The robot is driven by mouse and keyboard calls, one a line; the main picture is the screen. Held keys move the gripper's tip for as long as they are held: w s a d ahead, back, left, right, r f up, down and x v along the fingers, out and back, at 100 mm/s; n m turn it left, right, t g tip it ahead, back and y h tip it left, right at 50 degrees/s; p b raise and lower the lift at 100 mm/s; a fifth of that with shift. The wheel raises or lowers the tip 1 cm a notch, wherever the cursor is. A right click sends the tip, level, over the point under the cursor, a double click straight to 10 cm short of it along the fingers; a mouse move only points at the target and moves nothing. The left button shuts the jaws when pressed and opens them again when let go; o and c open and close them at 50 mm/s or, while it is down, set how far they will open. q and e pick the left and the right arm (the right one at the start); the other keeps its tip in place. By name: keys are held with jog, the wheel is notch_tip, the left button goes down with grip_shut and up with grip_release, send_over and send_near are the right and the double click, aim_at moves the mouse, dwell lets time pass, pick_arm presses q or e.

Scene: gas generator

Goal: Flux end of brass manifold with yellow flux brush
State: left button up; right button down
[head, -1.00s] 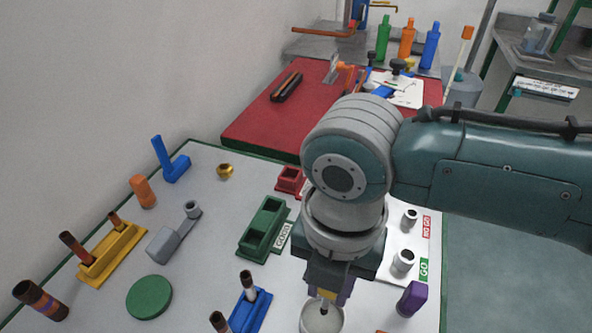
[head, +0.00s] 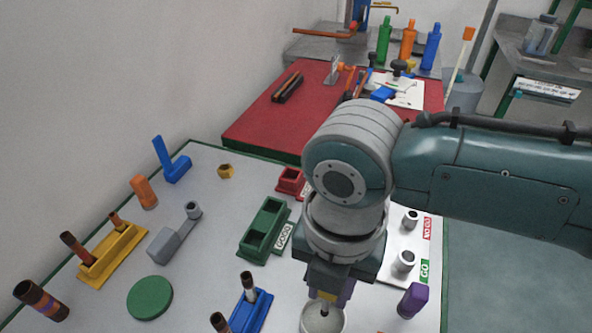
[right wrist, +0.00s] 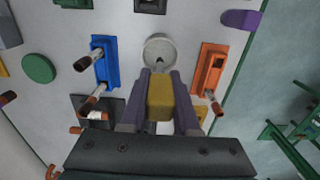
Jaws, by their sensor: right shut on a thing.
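My right gripper (head: 328,290) is shut on the yellow flux brush (right wrist: 160,98), which shows between its two dark fingers in the right wrist view. The brush points down at a round grey pot (head: 322,322). Its tip is at the pot's opening, and I cannot tell how deep it sits. The pot also shows in the right wrist view (right wrist: 160,46). A small brass-coloured piece (head: 226,171) lies alone on the white table at the upper left. I cannot tell whether it is the brass manifold. My left gripper is out of view.
A blue holder (head: 255,312) and an orange holder (right wrist: 208,70) with copper pipes flank the pot. A yellow pipe holder (head: 112,254), green disc (head: 150,298), green tray (head: 263,232) and purple block (head: 412,300) stand around.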

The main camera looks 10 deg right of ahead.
aim_at(325, 308)
jog(key=shift+f+b, duration=1.3)
jog(key=shift+f, duration=0.45)
jog(key=shift+r, duration=0.1)
notch_tip(325, 308, up, 6)
jog(key=p, duration=0.6)
